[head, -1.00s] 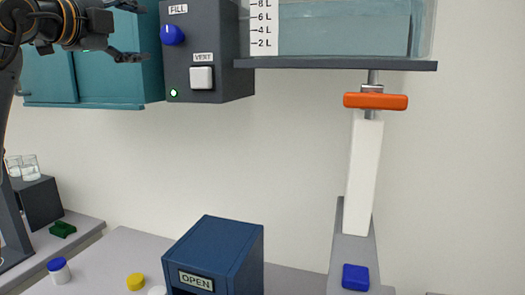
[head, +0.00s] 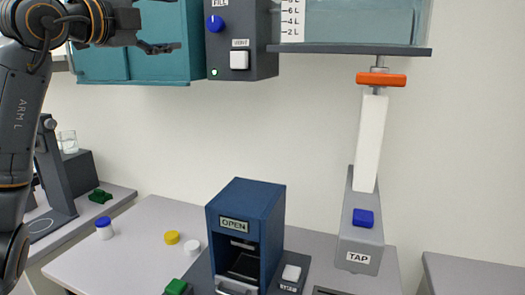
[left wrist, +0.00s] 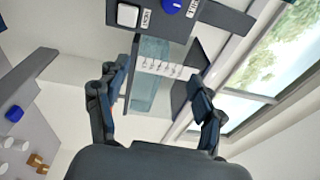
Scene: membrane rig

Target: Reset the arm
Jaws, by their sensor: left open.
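My left arm (head: 12,120) comes in from the left of the head view. Its gripper (head: 172,32) is raised at the upper left, in front of the teal cabinet (head: 100,50) and left of the dark control box. In the left wrist view the two fingers (left wrist: 155,110) are spread apart with nothing between them. Beyond them that view shows the water tank (left wrist: 153,75) with its litre marks. My right gripper is in neither view.
The control box (head: 262,30) has a blue knob (head: 215,23) and white button (head: 239,60). An orange tap handle (head: 381,79) sits under the tank shelf. A blue box marked OPEN (head: 262,197) stands on the bench. Open air lies below my gripper.

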